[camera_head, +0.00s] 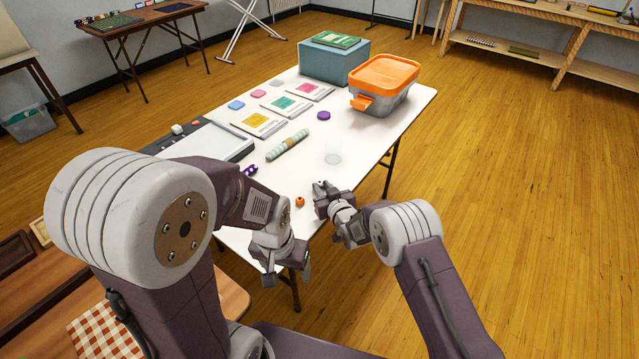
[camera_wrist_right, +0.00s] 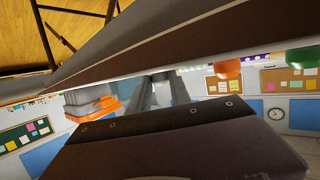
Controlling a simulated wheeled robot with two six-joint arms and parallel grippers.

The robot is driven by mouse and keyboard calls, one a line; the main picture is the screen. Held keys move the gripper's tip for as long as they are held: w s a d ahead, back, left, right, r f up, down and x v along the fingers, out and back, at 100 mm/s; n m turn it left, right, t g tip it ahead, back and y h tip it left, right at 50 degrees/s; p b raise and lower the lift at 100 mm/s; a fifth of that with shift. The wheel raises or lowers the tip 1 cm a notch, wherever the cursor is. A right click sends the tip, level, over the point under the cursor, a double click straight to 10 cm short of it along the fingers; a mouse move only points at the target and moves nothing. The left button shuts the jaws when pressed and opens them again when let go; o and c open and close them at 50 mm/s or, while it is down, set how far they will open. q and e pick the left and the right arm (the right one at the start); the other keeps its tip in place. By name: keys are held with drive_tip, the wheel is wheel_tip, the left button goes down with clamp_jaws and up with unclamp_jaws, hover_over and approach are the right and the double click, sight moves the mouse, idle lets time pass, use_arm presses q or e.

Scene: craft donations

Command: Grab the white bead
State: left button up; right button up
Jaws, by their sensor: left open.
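I cannot make out a white bead for certain in either view. In the head view, my right gripper (camera_head: 323,188) is low at the near right edge of the white table (camera_head: 300,165), its fingertips close to the tabletop. In the right wrist view its grey fingers (camera_wrist_right: 160,82) show above the dark palm; whether anything small is between them is unclear. An orange bead (camera_head: 299,201) lies just left of it; an orange round thing (camera_wrist_right: 227,68) shows in the wrist view. My left gripper (camera_head: 287,270) is open and empty, in front of the table's near edge.
An orange-lidded box (camera_head: 384,82) and blue box (camera_head: 333,62) stand at the far end.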

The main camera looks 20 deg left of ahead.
drive_tip(key=shift+w+f, duration=0.1)
clamp_jaws()
